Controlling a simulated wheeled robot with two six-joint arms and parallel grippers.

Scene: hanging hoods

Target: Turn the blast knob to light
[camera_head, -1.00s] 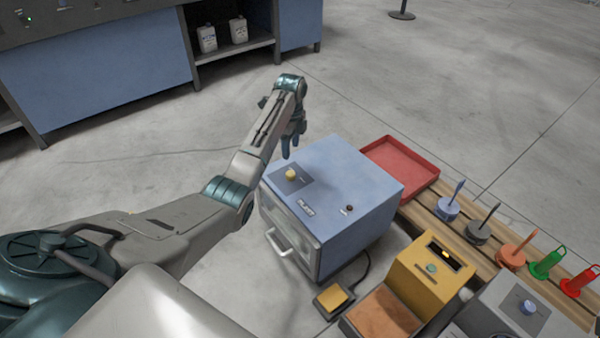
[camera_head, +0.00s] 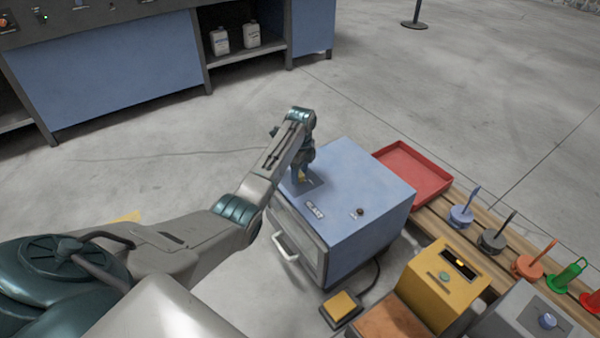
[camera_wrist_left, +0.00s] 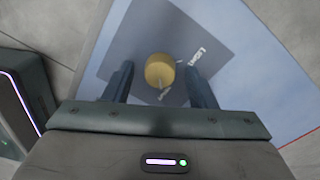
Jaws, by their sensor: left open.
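The blast knob (camera_wrist_left: 160,70) is round and yellow, on a dark panel on top of the blue blast cabinet (camera_head: 345,195). In the left wrist view white lettering shows beside it, "LIGHT" at its right and another word below it, too small to read. My left gripper (camera_wrist_left: 160,85) is open, with one finger on each side of the knob and gaps showing between. In the head view the left gripper (camera_head: 300,175) points down over the knob (camera_head: 303,178), hiding most of it. My right gripper is not in view.
A red tray (camera_head: 412,172) lies behind the cabinet at the right, by a wooden rack with several coloured handled tools. A yellow box (camera_head: 447,280) and a yellow pedal (camera_head: 342,304) stand in front. A small dark red button (camera_head: 360,211) sits on the cabinet top.

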